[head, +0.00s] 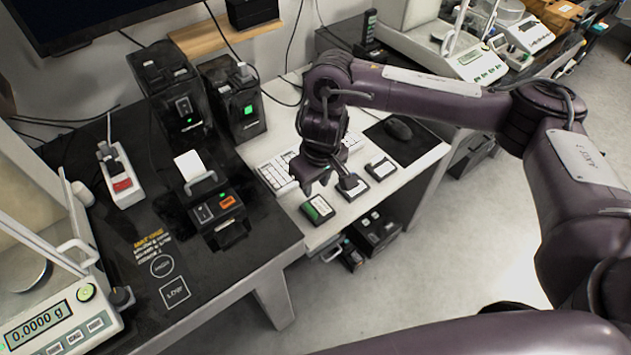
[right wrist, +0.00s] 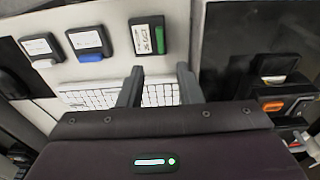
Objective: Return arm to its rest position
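My right gripper (head: 327,183) hangs at the end of my purple arm, pointing down over the white table (head: 416,178). In the right wrist view, the right gripper (right wrist: 160,82) has its two fingers apart, with nothing between them. The white keyboard (right wrist: 158,95) shows beyond the fingers. A small black device with a green end (head: 318,210) lies close by the gripper in the head view, and it also shows in the right wrist view (right wrist: 147,36). My left gripper is not in view.
Two more small devices (head: 380,168) (right wrist: 90,42) lie beside the green one. A mouse (head: 398,129) sits on a dark pad. A black table with a label printer (head: 216,208) stands left. Balances stand at far left (head: 60,322) and back right (head: 470,62). Open floor is right.

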